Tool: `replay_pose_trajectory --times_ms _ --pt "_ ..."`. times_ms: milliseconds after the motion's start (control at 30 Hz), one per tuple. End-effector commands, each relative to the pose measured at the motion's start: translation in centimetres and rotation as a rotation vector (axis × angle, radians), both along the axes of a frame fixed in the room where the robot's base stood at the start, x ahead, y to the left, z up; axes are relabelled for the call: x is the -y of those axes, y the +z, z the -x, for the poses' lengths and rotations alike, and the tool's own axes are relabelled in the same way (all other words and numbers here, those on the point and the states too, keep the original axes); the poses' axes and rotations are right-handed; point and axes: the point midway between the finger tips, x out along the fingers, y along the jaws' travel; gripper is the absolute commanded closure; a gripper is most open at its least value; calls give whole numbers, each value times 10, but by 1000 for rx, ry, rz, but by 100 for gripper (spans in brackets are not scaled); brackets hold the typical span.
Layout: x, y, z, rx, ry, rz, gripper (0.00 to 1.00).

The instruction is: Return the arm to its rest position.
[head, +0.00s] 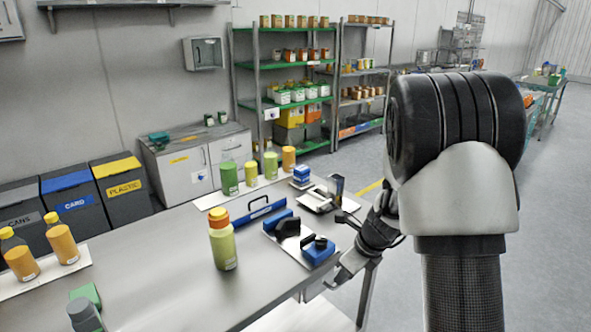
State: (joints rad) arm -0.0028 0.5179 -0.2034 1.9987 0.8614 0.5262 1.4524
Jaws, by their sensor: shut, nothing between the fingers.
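My arm (458,190) fills the right side of the head view, with a large black ribbed joint above a white shell. Its dark wrist (376,232) reaches down and left to the table's right edge. My gripper (334,283) is shut and empty beside that edge, just right of a blue and black device (319,252). Part of the arm behind the white shell is hidden.
A green bottle with an orange cap (222,240) stands on the grey table (165,285). Bottles (229,178) stand on a white strip behind it. Orange bottles (62,240) stand at left. Floor at right (555,230) is clear.

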Motion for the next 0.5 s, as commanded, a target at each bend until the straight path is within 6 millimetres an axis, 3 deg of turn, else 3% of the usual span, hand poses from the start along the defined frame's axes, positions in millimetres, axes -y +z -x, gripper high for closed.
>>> replay_pose_trajectory --times_ms 33,200,300,500 --pt "-6 34 4 40 85 16 100" --pt "-30 144 46 202 555 152 100" --pt "-39 199 82 294 854 268 100" --pt "-42 283 162 425 1431 562 100"
